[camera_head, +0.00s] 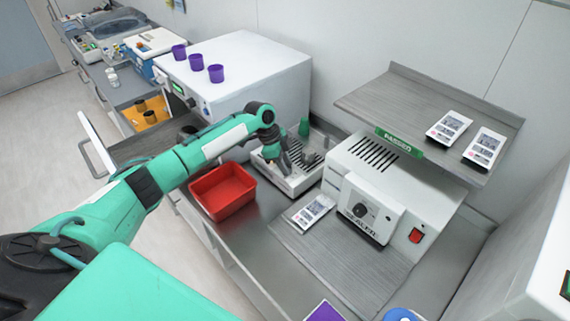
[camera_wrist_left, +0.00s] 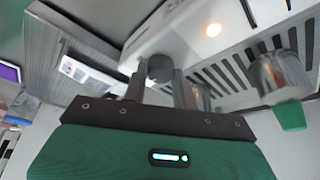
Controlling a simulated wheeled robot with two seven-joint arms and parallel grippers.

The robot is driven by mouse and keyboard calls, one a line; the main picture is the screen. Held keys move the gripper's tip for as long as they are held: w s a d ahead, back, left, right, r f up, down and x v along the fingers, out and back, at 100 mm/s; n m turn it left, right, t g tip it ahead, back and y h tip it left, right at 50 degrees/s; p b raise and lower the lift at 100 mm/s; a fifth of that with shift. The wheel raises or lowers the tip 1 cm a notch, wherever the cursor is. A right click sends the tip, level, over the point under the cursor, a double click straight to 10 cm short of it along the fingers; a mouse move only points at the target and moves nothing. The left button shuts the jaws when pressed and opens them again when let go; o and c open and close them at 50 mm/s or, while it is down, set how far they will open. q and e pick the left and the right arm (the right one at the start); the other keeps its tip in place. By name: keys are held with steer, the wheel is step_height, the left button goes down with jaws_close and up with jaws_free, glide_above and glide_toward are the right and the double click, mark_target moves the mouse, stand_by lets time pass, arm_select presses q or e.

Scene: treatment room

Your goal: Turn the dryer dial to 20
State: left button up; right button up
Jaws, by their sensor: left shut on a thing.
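The dryer (camera_head: 312,178) is a low white unit with a slotted top, standing behind the red bin. Its dark round dial (camera_wrist_left: 160,68) shows in the left wrist view on a white face, between my fingers. My left gripper (camera_head: 283,163) reaches down at the dryer's front left, and its fingers (camera_wrist_left: 158,88) are shut on the dial. The dial's marks and pointer cannot be read, and in the head view the gripper hides the dial. A lit lamp (camera_wrist_left: 213,30) shows on the same white face. My right gripper is not in view.
A red bin (camera_head: 222,190) stands just in front of the dryer. A white sealer (camera_head: 390,190) with its own black knob stands to the right, below a grey shelf (camera_head: 430,110). A large white box (camera_head: 240,72) with purple cups is behind. Metal cups (camera_wrist_left: 280,70) stand close to my gripper.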

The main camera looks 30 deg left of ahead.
arm_select(q)
steer(key=o, duration=1)
steer(key=shift+d, duration=0.1)
steer(key=shift+a+r+b, duration=0.3)
steer(key=shift+r, duration=0.15)
steer(key=b+v, duration=0.3)
steer(key=v, duration=0.9)
steer(key=shift+s+r, duration=0.1)
steer(key=shift+r, duration=0.25)
